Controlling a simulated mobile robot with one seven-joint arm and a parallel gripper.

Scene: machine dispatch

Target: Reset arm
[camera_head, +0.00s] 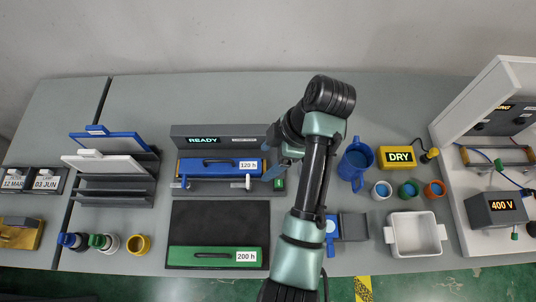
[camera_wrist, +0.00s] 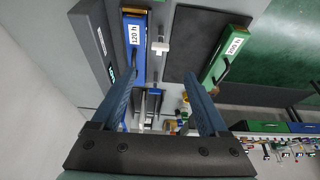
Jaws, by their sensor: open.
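My arm rises from the bottom of the head view and bends over the grey table (camera_head: 240,101). My gripper (camera_head: 275,171) hangs near the right end of the blue 120 h module (camera_head: 208,167), partly hidden by my arm. In the wrist view my gripper (camera_wrist: 156,85) shows two blue fingers spread apart with nothing between them. The blue 120 h module (camera_wrist: 134,52) sits beyond the left finger, and the green 200 h module (camera_wrist: 226,58) beyond the right one.
The blue module sits in a dock marked READY (camera_head: 203,140). The green module (camera_head: 188,257) lies on a black mat (camera_head: 215,222). A blue jug (camera_head: 356,163), coloured cups, a yellow DRY box (camera_head: 397,157) and a white tray (camera_head: 415,252) stand right of my arm.

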